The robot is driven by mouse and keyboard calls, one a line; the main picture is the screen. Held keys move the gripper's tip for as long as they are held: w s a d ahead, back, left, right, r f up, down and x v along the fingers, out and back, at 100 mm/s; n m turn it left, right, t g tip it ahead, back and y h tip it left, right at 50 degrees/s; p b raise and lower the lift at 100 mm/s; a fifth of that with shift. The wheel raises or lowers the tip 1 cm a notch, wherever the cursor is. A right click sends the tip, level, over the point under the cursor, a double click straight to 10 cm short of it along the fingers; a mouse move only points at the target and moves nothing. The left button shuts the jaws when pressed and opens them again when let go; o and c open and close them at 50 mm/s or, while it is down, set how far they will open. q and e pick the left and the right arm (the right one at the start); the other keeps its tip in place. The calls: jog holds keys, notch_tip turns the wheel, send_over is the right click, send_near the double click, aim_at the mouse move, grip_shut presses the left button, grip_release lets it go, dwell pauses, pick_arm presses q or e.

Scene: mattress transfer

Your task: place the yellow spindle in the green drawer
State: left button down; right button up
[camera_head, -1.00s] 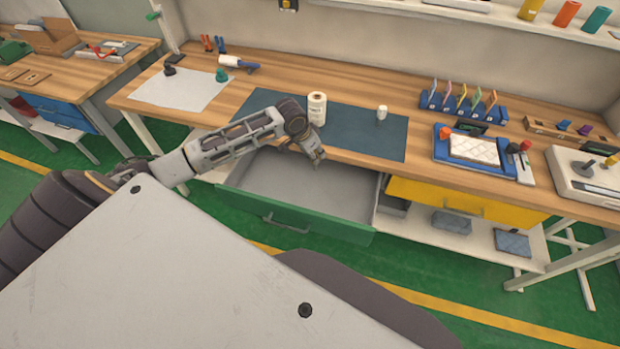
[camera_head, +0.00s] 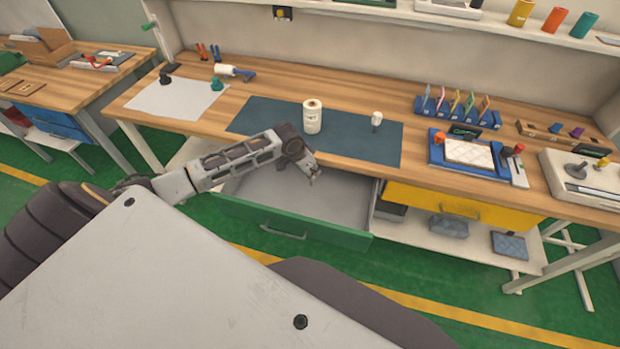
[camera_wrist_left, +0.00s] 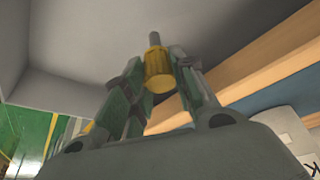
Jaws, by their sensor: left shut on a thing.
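The yellow spindle (camera_wrist_left: 158,70) shows in the left wrist view, between the two fingers of my left gripper (camera_wrist_left: 157,82), which is shut on it. Its grey shaft points away from the gripper. In the head view my left gripper (camera_head: 313,176) hangs over the open green drawer (camera_head: 285,222), near its back right part. The spindle is too small to make out there. The drawer's grey floor (camera_head: 270,195) looks bare where it shows, and part of it is hidden by my left arm. My right gripper is not in view.
A yellow drawer (camera_head: 450,203) is closed to the right. Above the green drawer lies a dark mat (camera_head: 355,140) with a white roll (camera_head: 312,116) and a small white item (camera_head: 376,119). The table's wooden front edge runs just behind my left gripper.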

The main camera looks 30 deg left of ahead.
pick_arm(q)
jog(key=shift+f, duration=0.4)
jog(key=shift+f, duration=0.1)
jog(key=shift+f, duration=1.8)
jog(key=c, duration=1.2)
grip_release()
jog(key=shift+f, duration=0.1)
jog(key=shift+o, duration=0.2)
jog(key=v, duration=1.2)
